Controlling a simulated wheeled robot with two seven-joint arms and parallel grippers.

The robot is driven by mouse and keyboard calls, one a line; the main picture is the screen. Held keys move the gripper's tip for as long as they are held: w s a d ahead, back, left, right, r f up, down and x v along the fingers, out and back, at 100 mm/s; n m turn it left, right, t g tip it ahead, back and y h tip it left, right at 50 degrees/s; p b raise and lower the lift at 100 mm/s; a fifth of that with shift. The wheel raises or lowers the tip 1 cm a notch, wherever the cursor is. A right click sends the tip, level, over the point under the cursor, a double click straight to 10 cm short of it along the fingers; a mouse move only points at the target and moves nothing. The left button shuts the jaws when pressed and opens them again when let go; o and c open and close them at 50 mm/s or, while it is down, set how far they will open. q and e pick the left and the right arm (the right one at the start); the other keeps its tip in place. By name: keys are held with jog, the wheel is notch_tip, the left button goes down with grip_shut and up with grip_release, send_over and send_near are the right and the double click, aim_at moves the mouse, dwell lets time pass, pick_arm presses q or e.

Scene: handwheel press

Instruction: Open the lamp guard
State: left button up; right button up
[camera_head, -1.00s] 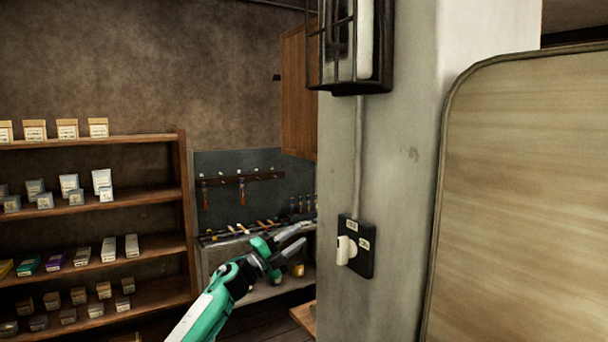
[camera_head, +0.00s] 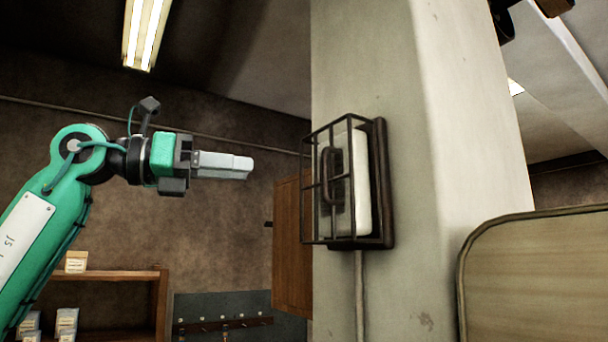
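The lamp guard (camera_head: 328,197) is a dark wire cage on the pillar. It sits closed over a white lamp (camera_head: 361,190) on a dark backplate, and a curved handle shows on its front. My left gripper (camera_head: 248,167) is raised to the left of the guard, pointing right toward it, with a visible gap between them. Its fingers overlap from this side, so I cannot tell whether they are apart. My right gripper is not in view.
The lamp hangs on a pale pillar (camera_head: 440,130) with a conduit below it. A wooden board (camera_head: 540,280) stands at the lower right. A wooden cabinet (camera_head: 292,245) and a shelf (camera_head: 110,275) are behind.

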pick_arm(q)
jog(key=p+x, duration=0.6)
jog(key=x, duration=0.7)
jog(key=shift+d+r+p, duration=0.25)
jog(key=shift+d+p, duration=0.05)
jog(key=shift+p, duration=0.1)
jog(key=shift+s, duration=0.1)
jog(key=shift+c, duration=0.2)
grip_shut()
